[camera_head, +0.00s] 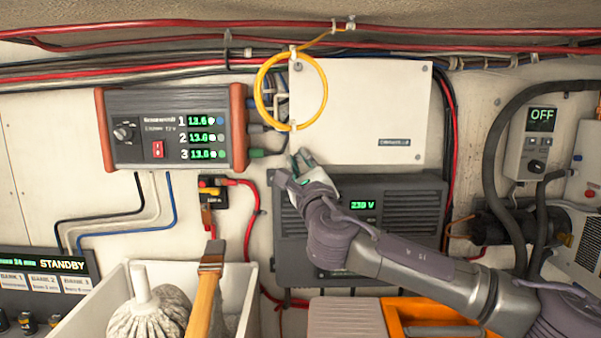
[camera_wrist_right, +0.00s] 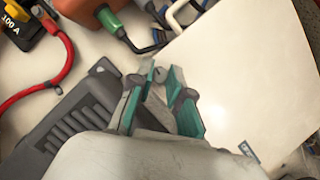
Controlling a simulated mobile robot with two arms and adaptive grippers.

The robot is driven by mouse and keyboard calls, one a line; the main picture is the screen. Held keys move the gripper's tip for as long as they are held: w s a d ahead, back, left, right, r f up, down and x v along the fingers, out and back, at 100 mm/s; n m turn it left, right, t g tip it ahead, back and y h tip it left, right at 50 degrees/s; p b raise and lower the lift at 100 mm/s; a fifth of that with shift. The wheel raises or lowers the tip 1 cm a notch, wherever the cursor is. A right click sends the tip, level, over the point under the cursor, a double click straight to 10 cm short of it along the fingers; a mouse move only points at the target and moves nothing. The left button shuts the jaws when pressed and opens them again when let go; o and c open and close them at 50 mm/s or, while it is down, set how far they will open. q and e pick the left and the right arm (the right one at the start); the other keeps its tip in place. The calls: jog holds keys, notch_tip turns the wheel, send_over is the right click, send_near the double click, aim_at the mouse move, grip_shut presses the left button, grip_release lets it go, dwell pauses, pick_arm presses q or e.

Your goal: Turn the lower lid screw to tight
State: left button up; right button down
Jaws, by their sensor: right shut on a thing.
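The white box lid (camera_head: 365,110) is on the wall at the top centre, and it fills the right of the wrist view (camera_wrist_right: 240,75). My right gripper (camera_head: 301,158) is at the lid's lower left corner. In the wrist view its fingers (camera_wrist_right: 161,78) are closed in around a small grey screw head (camera_wrist_right: 160,73) at the lid's edge. The lower lid screw is hidden by the fingers in the head view, and its slot angle is too small to read. An upper screw (camera_head: 297,66) shows at the lid's top left corner. My left gripper is out of view.
A yellow cable loop (camera_head: 262,100) hangs over the lid's left edge. A three-row display unit (camera_head: 165,130) is on the left. A white bin (camera_head: 245,300) with a brush stands lower left.

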jog(key=m+h+b, duration=0.1)
jog(key=m+b, duration=0.1)
jog(key=m+t+h+b, duration=0.1)
jog(key=m+b, duration=0.1)
jog(key=m, duration=0.1)
jog(key=m+h+b, duration=0.1)
jog(key=m+b, duration=0.1)
jog(key=m, duration=0.1)
jog(key=shift+a+f+h, duration=0.2)
jog(key=shift+f+h, duration=0.1)
jog(key=shift+f, duration=0.1)
jog(key=m+h+b, duration=0.2)
jog(key=m, duration=0.2)
jog(key=shift+a, duration=0.1)
jog(key=m+h, duration=0.1)
jog(key=m, duration=0.1)
jog(key=m+h+b, duration=0.1)
jog(key=m, duration=0.2)
jog(key=shift+a+r+h+b, duration=0.1)
jog(key=shift+r+h+b, duration=0.1)
jog(key=shift+h+b, duration=0.1)
jog(key=shift+r+m+g+h, duration=0.1)
jog(key=shift+m+g+h, duration=0.4)
jog(key=shift+m, duration=0.85)
jog(key=shift+r+m+g+h, duration=0.1)
jog(key=shift+m+g+h, duration=0.2)
jog(key=shift+m+h, duration=0.75)
jog(key=shift+m+y, duration=0.35)
jog(key=shift+m, duration=0.25)
